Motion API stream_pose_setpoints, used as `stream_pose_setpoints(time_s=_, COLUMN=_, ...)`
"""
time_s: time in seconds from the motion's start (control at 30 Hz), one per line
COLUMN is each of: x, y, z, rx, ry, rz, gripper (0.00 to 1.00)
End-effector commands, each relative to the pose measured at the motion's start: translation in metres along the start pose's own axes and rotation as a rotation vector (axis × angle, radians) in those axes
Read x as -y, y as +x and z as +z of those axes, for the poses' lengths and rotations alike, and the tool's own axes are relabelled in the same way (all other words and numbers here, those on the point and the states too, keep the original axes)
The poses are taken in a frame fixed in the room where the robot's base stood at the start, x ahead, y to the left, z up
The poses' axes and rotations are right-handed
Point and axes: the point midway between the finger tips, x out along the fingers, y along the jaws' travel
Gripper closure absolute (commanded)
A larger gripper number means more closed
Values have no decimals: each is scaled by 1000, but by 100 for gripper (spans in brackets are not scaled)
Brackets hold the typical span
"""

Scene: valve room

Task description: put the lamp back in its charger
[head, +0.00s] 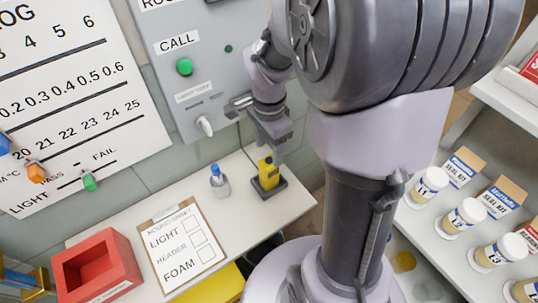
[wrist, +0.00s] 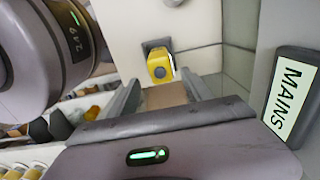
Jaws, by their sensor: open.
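The yellow lamp (head: 268,173) stands upright in its dark charger (head: 271,190) at the right end of the white shelf, and looks seated in it. The wrist view shows the lamp (wrist: 160,66) beyond my fingers, with part of the dark charger (wrist: 153,44) behind it. My gripper (head: 273,138) is above the lamp in the head view. In the wrist view my gripper (wrist: 162,92) is open, its two fingers apart with nothing between them. The lamp is clear of the fingers.
A small bottle (head: 219,181), a clipboard (head: 178,245) and a red bin (head: 97,268) stand left along the shelf. The grey call panel (head: 198,75) rises close behind my gripper. White jars (head: 428,187) stand at right. A MAINS sign (wrist: 291,97) is near in the wrist view.

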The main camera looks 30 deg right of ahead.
Motion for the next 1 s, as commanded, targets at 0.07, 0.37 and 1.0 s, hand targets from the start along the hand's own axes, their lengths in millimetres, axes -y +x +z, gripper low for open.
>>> stream_pose_setpoints(time_s=0.07, x=0, y=-15, z=0, rx=0, ry=1, rz=0, gripper=42)
stream_pose_setpoints(time_s=0.37, x=-36, y=-103, z=74, rx=-33, ry=-488, rz=-245, gripper=42)
stream_pose_setpoints(time_s=1.0, x=-108, y=-146, z=149, rx=-163, ry=-1129, rz=-551, gripper=42)
